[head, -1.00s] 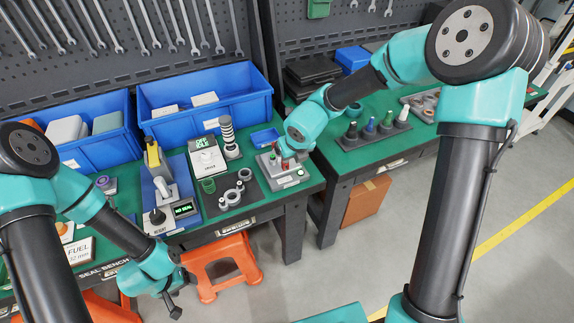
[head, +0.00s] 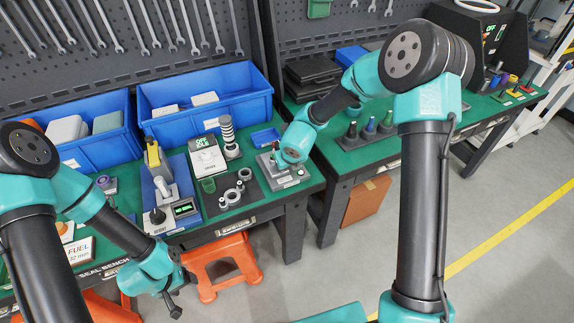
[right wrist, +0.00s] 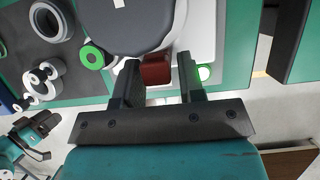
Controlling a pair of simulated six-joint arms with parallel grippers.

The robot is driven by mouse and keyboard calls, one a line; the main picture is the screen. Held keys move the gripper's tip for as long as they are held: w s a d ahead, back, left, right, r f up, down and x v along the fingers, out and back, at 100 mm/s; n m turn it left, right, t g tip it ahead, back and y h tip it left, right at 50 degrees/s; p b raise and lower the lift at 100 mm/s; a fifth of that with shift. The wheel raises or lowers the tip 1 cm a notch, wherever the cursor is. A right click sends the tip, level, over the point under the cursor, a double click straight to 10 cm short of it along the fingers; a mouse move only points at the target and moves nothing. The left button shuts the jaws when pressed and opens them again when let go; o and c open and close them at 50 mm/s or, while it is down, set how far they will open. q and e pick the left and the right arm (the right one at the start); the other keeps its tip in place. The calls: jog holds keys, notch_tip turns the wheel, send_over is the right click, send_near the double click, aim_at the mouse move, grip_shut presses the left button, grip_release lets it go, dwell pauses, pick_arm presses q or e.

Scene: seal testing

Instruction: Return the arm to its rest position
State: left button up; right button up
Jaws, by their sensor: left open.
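My left gripper (head: 172,302) hangs open and empty in front of the bench edge, beside the orange stool in the head view. My right arm reaches over the grey test device (head: 298,178) at the bench's right end. Its wrist hides the fingers in the head view. In the right wrist view my right gripper (right wrist: 160,75) has its fingers apart. A dark red block (right wrist: 155,69) shows between the fingertips, with a gap on its right side. I cannot tell whether the left finger touches it. A round dark grey disc (right wrist: 130,22) lies just beyond.
A dark mat with grey rings (head: 230,192) and a green ring (right wrist: 92,57) lies left of the device. Blue bins (head: 205,100) stand behind. An orange stool (head: 222,262) stands below. A second bench (head: 372,150) is at the right.

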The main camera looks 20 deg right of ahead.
jog(key=shift+c, duration=0.4)
grip_shut()
jog(key=shift+r, duration=0.45)
jog(key=shift+r, duration=0.7)
jog(key=shift+r, duration=0.5)
